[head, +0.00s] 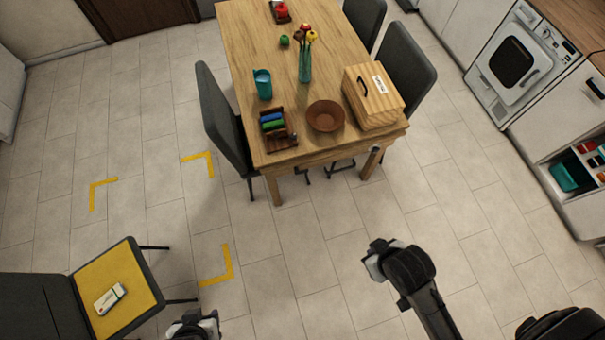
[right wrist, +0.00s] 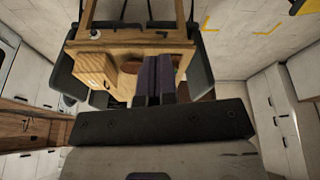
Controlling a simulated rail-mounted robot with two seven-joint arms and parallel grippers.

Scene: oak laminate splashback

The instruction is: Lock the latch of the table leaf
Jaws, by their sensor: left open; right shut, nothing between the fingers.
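The wooden table (head: 250,45) stands at top centre in the head view. A small pale round fitting, which looks like the latch (head: 375,148), sits on its near edge at the right; it also shows in the right wrist view (right wrist: 96,33). Its exact setting is too small to tell. My right gripper (head: 374,262) is over the floor in front of the table, apart from the latch. In its wrist view, the dark fingers (right wrist: 156,60) are shut and empty. My left gripper (head: 196,320) is open and empty at the bottom edge, far from the table.
A wooden box (head: 370,95), a brown bowl (head: 325,116), a teal cup (head: 262,84) and a vase (head: 304,66) stand on the table. Dark chairs (head: 222,118) flank it. A yellow-seated chair (head: 120,285) is at lower left. Floor before the table is clear.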

